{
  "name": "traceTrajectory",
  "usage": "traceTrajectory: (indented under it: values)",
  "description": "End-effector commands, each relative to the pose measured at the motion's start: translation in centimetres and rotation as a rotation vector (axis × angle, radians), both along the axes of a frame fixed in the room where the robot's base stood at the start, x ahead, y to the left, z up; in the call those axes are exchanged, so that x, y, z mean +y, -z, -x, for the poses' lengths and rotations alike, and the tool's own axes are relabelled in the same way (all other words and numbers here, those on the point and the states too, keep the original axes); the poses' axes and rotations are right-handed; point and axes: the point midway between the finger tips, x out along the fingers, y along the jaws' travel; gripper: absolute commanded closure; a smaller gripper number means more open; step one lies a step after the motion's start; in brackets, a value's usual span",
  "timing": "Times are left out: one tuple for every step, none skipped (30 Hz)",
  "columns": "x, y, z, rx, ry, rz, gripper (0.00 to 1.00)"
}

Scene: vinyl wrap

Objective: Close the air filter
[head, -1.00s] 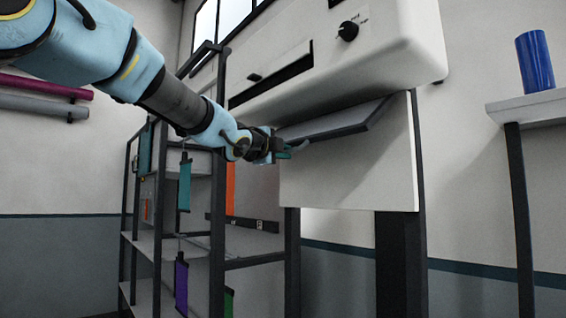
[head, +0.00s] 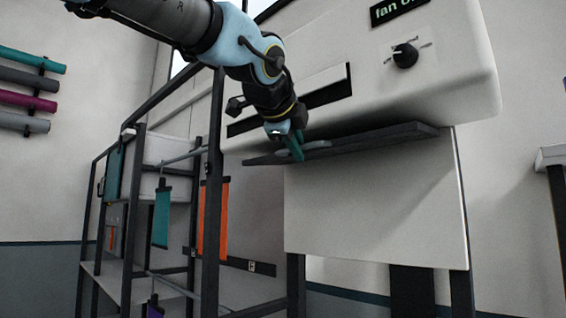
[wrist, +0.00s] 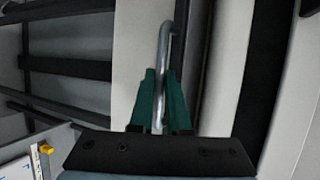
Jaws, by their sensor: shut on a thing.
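The air filter (head: 385,138) is a thin dark panel under the large white wall unit (head: 425,90) in the head view. It lies nearly level, close to the unit's underside. Whether it touches the unit cannot be told. A grey bar handle (head: 318,150) sits at the panel's near left part. My gripper (head: 297,150) reaches down to the handle from the upper left. In the wrist view, the green fingers of my gripper (wrist: 161,100) are shut on the metal handle (wrist: 165,45), which runs up between them.
A control knob (head: 404,55) is on the unit's front, above the panel. A dark-framed rack (head: 212,200) with hanging vinyl strips, including an orange strip (head: 211,222), stands at left. A white board (head: 375,205) is below the panel. A shelf (head: 552,155) is at the right edge.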

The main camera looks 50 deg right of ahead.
Motion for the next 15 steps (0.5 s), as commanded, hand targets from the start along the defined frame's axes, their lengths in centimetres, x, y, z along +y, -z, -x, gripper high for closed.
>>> traceTrajectory:
  values:
    - [-0.1, -0.7, 0.5, 0.002, 0.008, -0.014, 1.00]
    - [0.0, -0.9, 0.5, 0.003, 0.007, -0.027, 1.00]
    - [0.0, -1.2, 0.6, 0.001, 0.007, -0.041, 1.00]
    - [0.0, -1.4, 0.6, 0.001, 0.007, -0.049, 1.00]
    - [0.1, -1.6, 0.6, 0.001, 0.006, -0.059, 1.00]
    - [0.1, -1.8, 0.6, 0.000, 0.008, -0.070, 1.00]
    - [0.1, -1.8, 0.6, 0.001, 0.007, -0.078, 1.00]
    - [0.1, -2.0, 0.6, 0.001, 0.007, -0.084, 1.00]
    - [0.1, -2.1, 0.6, 0.000, 0.009, -0.092, 1.00]
    - [0.2, -2.1, 0.6, 0.000, 0.009, -0.097, 1.00]
    - [0.2, -2.1, 0.6, -0.001, 0.009, -0.102, 1.00]
    - [0.2, -2.2, 0.6, -0.001, 0.010, -0.106, 1.00]
    - [0.2, -2.3, 0.6, -0.001, 0.010, -0.108, 1.00]
    - [0.2, -2.3, 0.6, -0.001, 0.010, -0.110, 1.00]
    - [0.3, -2.3, 0.6, -0.001, 0.010, -0.113, 1.00]
